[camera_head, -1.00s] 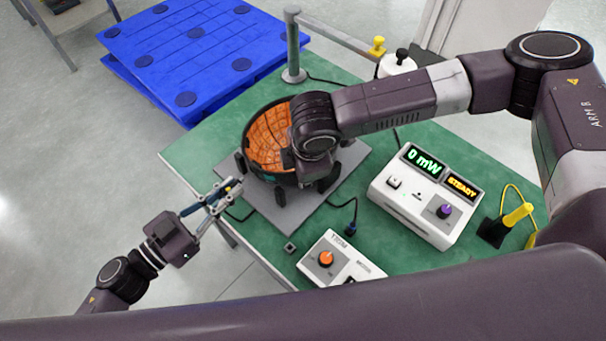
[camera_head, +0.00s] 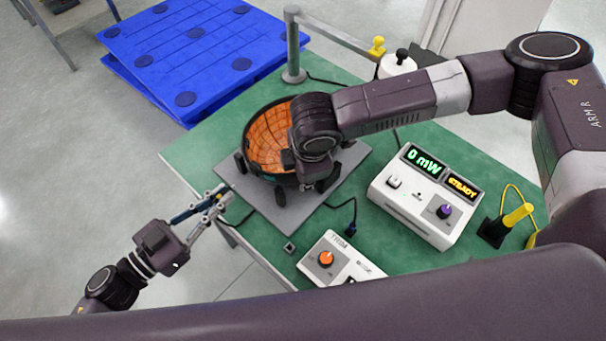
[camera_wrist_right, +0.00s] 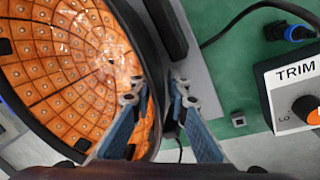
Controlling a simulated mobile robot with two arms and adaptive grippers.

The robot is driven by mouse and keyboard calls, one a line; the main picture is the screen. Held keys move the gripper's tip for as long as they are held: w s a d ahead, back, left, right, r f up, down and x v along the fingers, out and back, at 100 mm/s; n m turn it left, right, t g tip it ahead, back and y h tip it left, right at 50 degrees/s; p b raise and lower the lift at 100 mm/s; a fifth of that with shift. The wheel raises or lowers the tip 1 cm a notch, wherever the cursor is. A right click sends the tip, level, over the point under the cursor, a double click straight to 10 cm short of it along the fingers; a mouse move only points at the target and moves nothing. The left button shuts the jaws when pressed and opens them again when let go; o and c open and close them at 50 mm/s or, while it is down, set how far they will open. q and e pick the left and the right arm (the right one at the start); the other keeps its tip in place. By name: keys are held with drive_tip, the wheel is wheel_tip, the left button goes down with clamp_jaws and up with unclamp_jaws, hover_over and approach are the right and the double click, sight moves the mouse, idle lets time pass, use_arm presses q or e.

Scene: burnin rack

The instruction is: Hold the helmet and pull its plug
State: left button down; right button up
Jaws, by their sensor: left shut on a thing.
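The helmet (camera_head: 268,142) is a dark bowl with an orange tiled lining, resting hollow side up on the grey plate; its lining also fills the left of the right wrist view (camera_wrist_right: 60,65). My right gripper (camera_wrist_right: 158,95) straddles its rim, one finger inside and one outside, closed on it. In the head view the right wrist covers that side of the helmet. My left gripper (camera_head: 222,194) is at the table's left edge, apart from the helmet, shut on a small plug (camera_head: 218,198) with a yellow bit. The plug is mostly hidden by the fingers. A dark cable hangs close by.
A white meter (camera_head: 425,208) reads 0 mW and STEADY. A white TRIM box (camera_head: 340,262) with an orange knob stands at the front. A dark blue connector (camera_head: 350,229) lies on the green table (camera_head: 195,150). A blue pallet (camera_head: 205,55) lies behind.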

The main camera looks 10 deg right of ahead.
drive_tip(key=shift+o, duration=1.3)
drive_tip(key=shift+w, duration=0.1)
drive_tip(key=shift+r, duration=0.2)
drive_tip(key=v, duration=1.1)
drive_tip(key=shift+r, duration=0.35)
